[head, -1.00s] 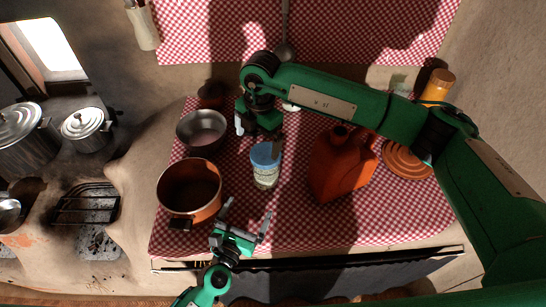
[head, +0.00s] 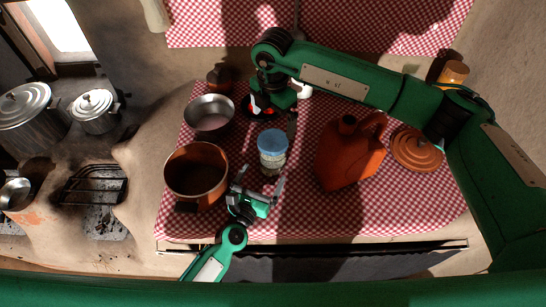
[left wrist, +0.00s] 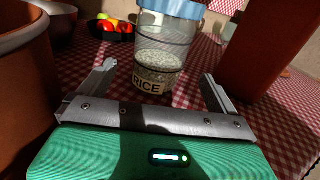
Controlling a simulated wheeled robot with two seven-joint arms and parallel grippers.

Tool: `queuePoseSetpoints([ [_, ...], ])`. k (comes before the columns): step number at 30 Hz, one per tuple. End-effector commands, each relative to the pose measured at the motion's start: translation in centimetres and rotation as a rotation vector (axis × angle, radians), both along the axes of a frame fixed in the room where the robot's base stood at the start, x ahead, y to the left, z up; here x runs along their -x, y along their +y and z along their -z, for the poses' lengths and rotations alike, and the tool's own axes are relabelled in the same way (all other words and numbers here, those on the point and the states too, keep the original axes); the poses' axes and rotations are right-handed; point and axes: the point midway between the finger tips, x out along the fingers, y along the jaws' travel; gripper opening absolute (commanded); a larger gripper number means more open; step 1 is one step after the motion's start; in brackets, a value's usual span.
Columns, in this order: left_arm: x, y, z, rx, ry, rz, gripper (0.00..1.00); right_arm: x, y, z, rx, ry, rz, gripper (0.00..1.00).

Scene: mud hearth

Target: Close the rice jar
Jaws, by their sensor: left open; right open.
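The rice jar (head: 271,164) is clear glass and stands upright on the checked cloth. A blue lid (head: 272,141) sits on its top; I cannot tell whether it is fully tightened. In the left wrist view the jar (left wrist: 160,58) shows rice and a RICE label, with the blue lid (left wrist: 172,8) cut by the top edge. My left gripper (head: 262,176) is open and empty, low in front of the jar, fingers pointing towards it from either side. My right gripper (head: 271,116) is open and empty, just behind the jar, apart from the lid.
A copper pot (head: 180,172) stands left of the jar, with a metal bowl (head: 210,116) behind it. A red-orange jug (head: 348,158) stands to the right, and a round orange lid (head: 417,151) lies beyond. A dark dish of red and yellow produce (left wrist: 115,27) is behind the jar.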

Motion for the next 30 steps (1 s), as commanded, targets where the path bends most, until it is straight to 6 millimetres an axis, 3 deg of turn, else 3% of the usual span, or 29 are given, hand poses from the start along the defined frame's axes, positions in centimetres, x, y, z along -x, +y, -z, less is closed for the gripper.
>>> queuePoseSetpoints([
  [6,-4.0,-1.7,0.0,-0.001,-0.002,0.000,0.95,0.0,0.0,0.0,0.000,0.000,0.000,1.00],
  [12,-6.4,-2.6,0.0,-0.001,0.000,0.000,0.95,0.0,0.0,0.0,0.000,0.000,0.000,1.00],
  [26,-7.2,-3.0,0.0,-0.001,0.001,0.001,0.95,0.0,0.0,0.0,0.000,0.000,0.000,1.00],
  [30,-7.2,-3.0,0.0,-0.002,0.000,0.000,0.68,0.0,0.0,0.0,0.000,0.000,0.000,1.00],
])
